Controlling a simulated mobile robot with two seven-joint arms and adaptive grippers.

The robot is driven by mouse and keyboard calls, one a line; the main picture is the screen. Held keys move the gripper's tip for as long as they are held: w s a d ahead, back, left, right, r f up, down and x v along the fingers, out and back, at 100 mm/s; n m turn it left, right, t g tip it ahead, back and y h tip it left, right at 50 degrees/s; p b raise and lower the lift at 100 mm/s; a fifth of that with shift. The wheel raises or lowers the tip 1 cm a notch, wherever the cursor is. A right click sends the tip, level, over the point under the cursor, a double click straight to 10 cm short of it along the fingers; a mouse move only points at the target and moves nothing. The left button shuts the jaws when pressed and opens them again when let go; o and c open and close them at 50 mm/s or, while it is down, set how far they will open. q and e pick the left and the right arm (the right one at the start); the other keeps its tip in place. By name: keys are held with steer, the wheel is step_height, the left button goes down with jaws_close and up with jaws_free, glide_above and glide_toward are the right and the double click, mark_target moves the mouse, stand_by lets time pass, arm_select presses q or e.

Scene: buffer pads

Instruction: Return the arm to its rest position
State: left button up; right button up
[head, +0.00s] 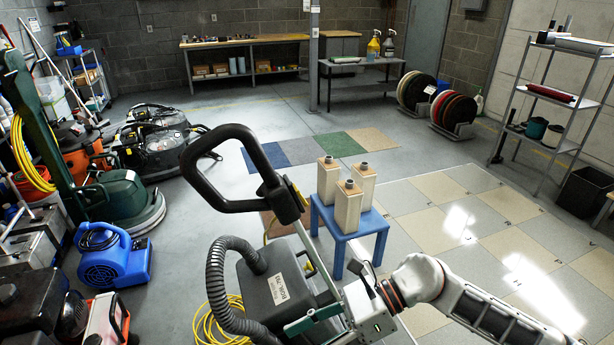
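My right arm comes in from the lower right. The machine has a dark grey tank (285,292) and a ribbed hose (217,285). My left arm and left gripper are not in view.
A blue stool (347,238) holds three tan containers (347,205) just beyond my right wrist. A blue blower (113,258) and green floor machine (112,197) stand left. A shelf rack (553,100) stands right. Checkered tiles (450,215) at centre right are clear.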

step_height(320, 180, up, 8)
steer(key=w+a+m+t+y, duration=0.3)
steer(key=m+t+y, duration=0.45)
steer(key=m, duration=0.65)
steer(key=w+d+f+m+t+h, duration=0.2)
steer(key=d+f+m+t+h, duration=0.35)
steer(key=m, duration=0.45)
steer(key=w+d+f+m+t+h, duration=0.35)
steer(key=d+m+t, duration=0.25)
steer(key=m, duration=0.5)
steer(key=s+d+f+m+g+h, duration=0.1)
steer(key=s+d+f+m+h, duration=0.2)
steer(key=f, duration=0.4)
steer(key=s+d+f+m+g+h, duration=0.2)
steer(key=s+d+f+m, duration=0.3)
steer(key=s+f+m, duration=0.1)
steer(key=s+d+f+m+g+h+p, duration=0.1)
steer(key=s+d+f+m+g+h, duration=0.1)
steer(key=f, duration=0.6)
steer(key=s+d+m+h, duration=0.1)
steer(key=s+d+m, duration=0.1)
steer(key=s+m, duration=0.1)
steer(key=shift+s+d+h, duration=0.35)
steer(key=shift+s, duration=0.05)
